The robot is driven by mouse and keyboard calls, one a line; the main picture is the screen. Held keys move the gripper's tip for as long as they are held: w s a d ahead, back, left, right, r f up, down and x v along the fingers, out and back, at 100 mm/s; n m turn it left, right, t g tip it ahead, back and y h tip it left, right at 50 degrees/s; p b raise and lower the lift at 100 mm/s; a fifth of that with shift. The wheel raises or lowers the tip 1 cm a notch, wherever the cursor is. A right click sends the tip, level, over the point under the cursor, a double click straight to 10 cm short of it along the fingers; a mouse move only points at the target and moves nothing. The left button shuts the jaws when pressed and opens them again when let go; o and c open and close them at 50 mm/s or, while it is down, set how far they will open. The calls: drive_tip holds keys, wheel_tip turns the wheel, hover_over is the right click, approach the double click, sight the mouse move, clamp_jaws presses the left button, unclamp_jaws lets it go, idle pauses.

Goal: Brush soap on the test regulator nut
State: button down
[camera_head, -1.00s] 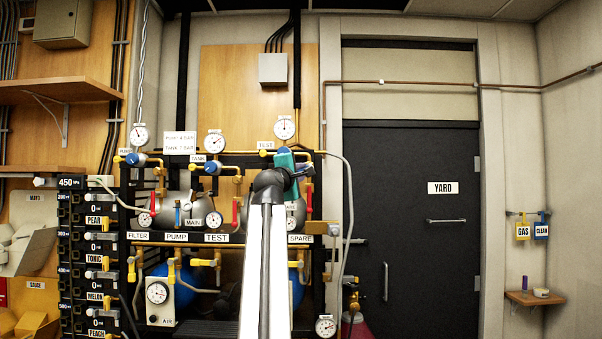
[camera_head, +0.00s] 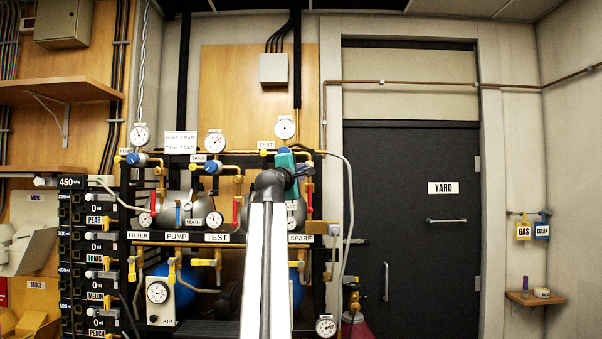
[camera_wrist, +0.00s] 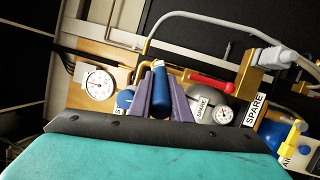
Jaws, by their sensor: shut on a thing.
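My gripper (camera_wrist: 161,98) has purple fingers shut on a dark blue cylinder (camera_wrist: 160,92), which looks like the brush handle. Its bristles cannot be made out. In the head view my gripper (camera_head: 307,178) is at the rack's upper right, just below the test gauge (camera_head: 285,128). The wrist view shows the white dial gauge (camera_wrist: 98,84) to the left of the fingers. A blue regulator knob (camera_wrist: 125,98) sits between that gauge and the fingers, partly hidden by them. The regulator nut is hidden or too small to tell. Contact with the brush cannot be told.
A grey hose (camera_head: 350,200) loops down right of the gripper. SPARE's red-handled valve (camera_wrist: 211,82) and a silver tank (camera_wrist: 222,101) are close by. A small wooden shelf (camera_head: 533,299) at the right holds a small dish (camera_head: 542,292). The space before the black door (camera_head: 410,240) looks clear.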

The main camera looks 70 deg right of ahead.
drive_tip(key=shift+r, duration=0.1)
drive_tip(key=shift+w+a+r+p, duration=0.15)
drive_tip(key=shift+w+r+p, duration=0.15)
drive_tip(key=shift+r, duration=0.25)
drive_tip(key=shift+s+f, duration=0.1)
drive_tip(key=shift+f, duration=0.05)
drive_tip(key=shift+s+d+f, duration=0.15)
drive_tip(key=shift+d+f, duration=0.1)
drive_tip(key=shift+f, duration=0.25)
drive_tip(key=shift+r, duration=0.15)
drive_tip(key=shift+w+r, duration=0.25)
drive_tip(key=shift+r, duration=0.25)
